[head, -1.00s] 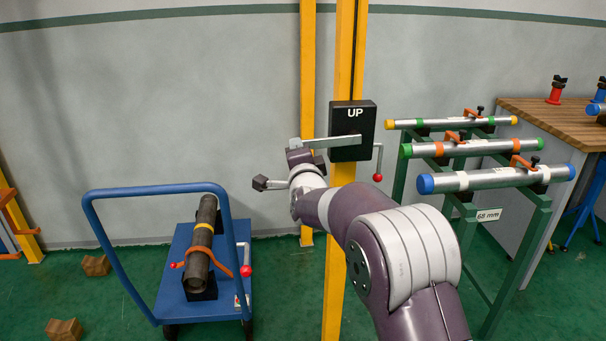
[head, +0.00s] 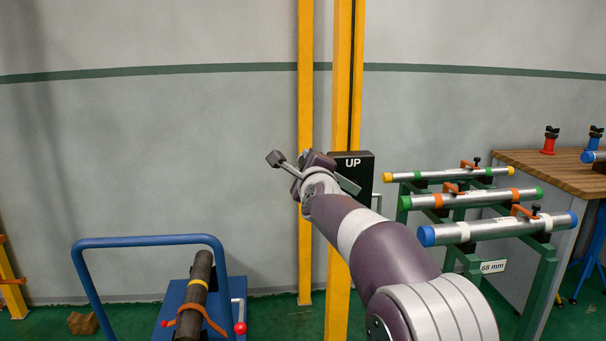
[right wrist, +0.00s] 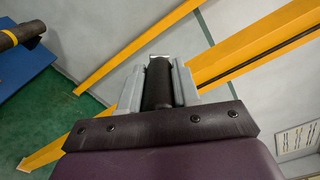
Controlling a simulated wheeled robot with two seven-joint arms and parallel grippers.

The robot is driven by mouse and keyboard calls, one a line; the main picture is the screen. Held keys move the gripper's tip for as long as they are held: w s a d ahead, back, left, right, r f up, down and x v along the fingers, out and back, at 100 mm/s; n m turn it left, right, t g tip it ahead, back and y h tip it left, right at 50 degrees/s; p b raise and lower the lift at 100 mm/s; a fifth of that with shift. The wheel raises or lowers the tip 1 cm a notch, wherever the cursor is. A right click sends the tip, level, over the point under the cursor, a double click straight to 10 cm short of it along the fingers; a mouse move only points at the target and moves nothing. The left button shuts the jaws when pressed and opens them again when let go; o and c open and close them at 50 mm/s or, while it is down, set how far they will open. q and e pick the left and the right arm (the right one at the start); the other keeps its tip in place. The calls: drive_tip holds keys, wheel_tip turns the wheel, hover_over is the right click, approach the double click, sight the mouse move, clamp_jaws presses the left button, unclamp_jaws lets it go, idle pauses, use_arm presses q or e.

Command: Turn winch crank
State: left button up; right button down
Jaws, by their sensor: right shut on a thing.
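The winch is a black box (head: 357,165) marked UP, mounted on a yellow post. Its flat grey crank arm (head: 349,184) slants up and to the left from the box, and its outer end is hidden behind my right gripper (head: 317,160). In the right wrist view my right gripper (right wrist: 160,78) is shut on the black crank handle (right wrist: 157,88), which lies between its two grey fingers. Part of the winch box is hidden by my right arm. My left gripper is not in view.
Yellow posts (head: 305,120) stand by the winch. A green rack (head: 545,270) with several capped pipes is at right, beside a wooden bench (head: 520,160). A blue trolley (head: 150,241) carrying a dark pipe (head: 200,275) is at lower left. The wall left of the posts is clear.

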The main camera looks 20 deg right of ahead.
drive_tip(key=shift+d+r, duration=0.1)
drive_tip(key=shift+r, duration=0.05)
drive_tip(key=c, duration=0.8)
unclamp_jaws()
drive_tip(key=shift+s, duration=0.1)
drive_tip(key=b+v, duration=0.1)
drive_tip(key=v, duration=1.1)
drive_tip(key=shift+s, duration=0.25)
